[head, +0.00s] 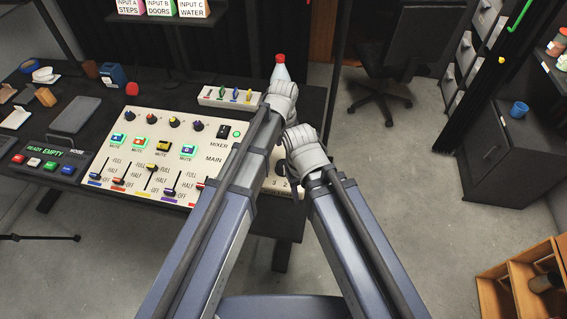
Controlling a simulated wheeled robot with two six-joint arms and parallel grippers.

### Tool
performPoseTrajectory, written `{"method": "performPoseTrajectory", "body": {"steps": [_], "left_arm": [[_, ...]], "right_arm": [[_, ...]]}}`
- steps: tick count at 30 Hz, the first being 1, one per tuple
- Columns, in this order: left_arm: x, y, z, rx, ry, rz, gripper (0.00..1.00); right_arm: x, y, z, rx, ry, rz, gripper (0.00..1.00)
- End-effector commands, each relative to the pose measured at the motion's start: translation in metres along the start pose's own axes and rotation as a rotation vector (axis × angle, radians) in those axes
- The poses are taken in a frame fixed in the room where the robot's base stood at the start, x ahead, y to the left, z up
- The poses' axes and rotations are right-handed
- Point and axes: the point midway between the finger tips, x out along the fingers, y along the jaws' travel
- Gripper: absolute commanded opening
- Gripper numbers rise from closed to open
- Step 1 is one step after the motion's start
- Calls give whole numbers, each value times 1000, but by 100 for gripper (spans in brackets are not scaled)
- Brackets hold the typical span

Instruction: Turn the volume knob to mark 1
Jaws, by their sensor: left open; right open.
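A dark round knob (281,169) shows in part at the right end of the cream panel, with the numbers 2 and 3 printed near it. My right arm and gripper cover much of it, and its pointer cannot be made out. My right gripper (301,140) is over the knob's right side; whether it touches the knob cannot be told.
The cream mixer panel (115,133) has several small coloured knobs, lit buttons and sliders left of my arms. A black chair (395,50) is beyond the table at the right.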

Motion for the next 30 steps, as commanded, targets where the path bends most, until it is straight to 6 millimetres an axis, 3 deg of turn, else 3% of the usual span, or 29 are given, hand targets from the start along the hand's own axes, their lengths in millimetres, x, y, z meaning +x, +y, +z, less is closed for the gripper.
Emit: {"method": "performPoseTrajectory", "body": {"steps": [15,28,30], "left_arm": [[64,0,0,-1,0,0,93],[71,0,0,-1,0,0,93],[71,0,0,-1,0,0,87]], "right_arm": [[63,-6,-4,0,0,0,50],[70,-7,-4,0,0,0,50],[70,-7,-4,0,0,0,50]]}}
